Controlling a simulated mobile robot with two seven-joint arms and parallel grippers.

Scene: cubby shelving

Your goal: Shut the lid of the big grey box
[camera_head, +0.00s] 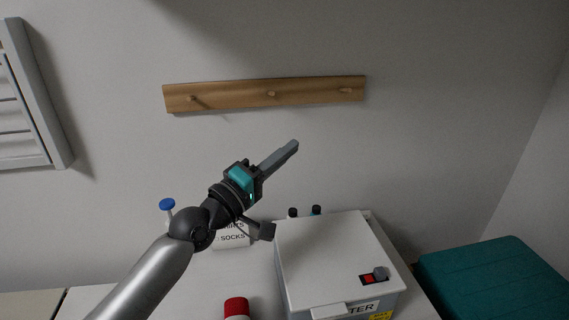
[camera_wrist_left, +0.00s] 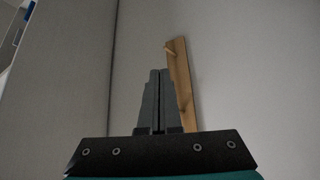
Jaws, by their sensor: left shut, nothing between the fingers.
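The big grey box (camera_head: 297,292) stands on the white surface at the lower right of the head view. Its pale lid (camera_head: 325,245) lies flat over the top, with no gap that I can see. My left gripper (camera_head: 293,146) is shut and empty, raised above and behind the box's left side, pointing up and right toward the wall. Its closed fingers (camera_wrist_left: 158,75) show in the left wrist view. My right gripper is not in view.
A wooden peg rail (camera_head: 230,94) is on the wall, also in the left wrist view (camera_wrist_left: 181,85). A white container labelled socks (camera_head: 232,241), a red-capped item (camera_head: 236,308) and dark-topped items (camera_head: 316,210) stand around the box. A teal box (camera_head: 500,280) is at right.

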